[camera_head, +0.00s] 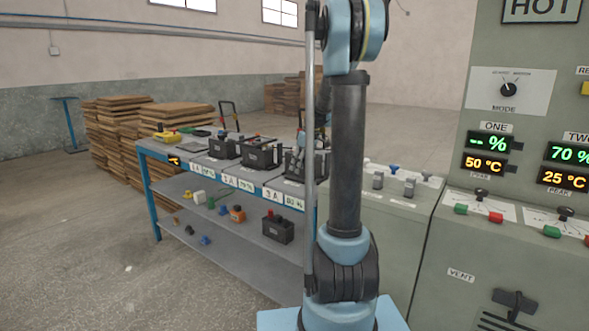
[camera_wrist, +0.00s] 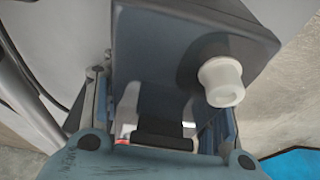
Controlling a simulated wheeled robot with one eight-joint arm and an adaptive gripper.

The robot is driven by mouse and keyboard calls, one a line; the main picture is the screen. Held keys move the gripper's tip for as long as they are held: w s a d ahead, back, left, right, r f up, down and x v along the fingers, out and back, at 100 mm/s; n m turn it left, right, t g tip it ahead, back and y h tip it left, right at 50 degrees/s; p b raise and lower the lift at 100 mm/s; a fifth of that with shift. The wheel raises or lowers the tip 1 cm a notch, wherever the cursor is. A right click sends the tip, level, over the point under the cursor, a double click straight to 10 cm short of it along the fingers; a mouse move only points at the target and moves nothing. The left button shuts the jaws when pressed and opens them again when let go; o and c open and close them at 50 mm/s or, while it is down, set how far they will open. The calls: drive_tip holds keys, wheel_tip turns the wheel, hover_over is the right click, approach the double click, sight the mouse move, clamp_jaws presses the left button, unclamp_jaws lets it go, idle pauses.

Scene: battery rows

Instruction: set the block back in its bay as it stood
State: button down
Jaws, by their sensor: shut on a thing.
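In the wrist view a dark grey block (camera_wrist: 170,55) with a white cap (camera_wrist: 222,82) on one face sits between the two fingers of my gripper (camera_wrist: 160,112), which is shut on it. A black carry handle shows close to the palm. In the head view my arm crosses the middle and hides the right end of the bench (camera_head: 151,176). A dark block (camera_head: 294,166) shows at that end, partly behind my arm. Whether it touches the bench top cannot be told. My fingertips are not clear in the head view.
Two other black battery blocks (camera_head: 223,147) (camera_head: 260,154) stand along the bench top, above labels with percentages. The lower shelf holds another black block (camera_head: 277,229) and several small coloured parts. Grey control cabinets (camera_head: 450,240) stand close on the right. Floor at the left is clear.

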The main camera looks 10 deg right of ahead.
drive_tip(key=shift+a+f, duration=0.1)
drive_tip(key=shift+f, duration=0.55)
drive_tip(key=shift+s, duration=0.1)
drive_tip(key=c, duration=0.9)
unclamp_jaws()
drive_tip(key=shift+f, duration=0.15)
drive_tip(key=shift+r, duration=0.2)
drive_tip(key=v, duration=0.5)
drive_tip(key=shift+f, duration=0.1)
drive_tip(key=s+d, duration=0.8)
drive_tip(key=shift+s+d, duration=0.25)
drive_tip(key=shift+d, duration=0.05)
drive_tip(key=o, duration=0.9)
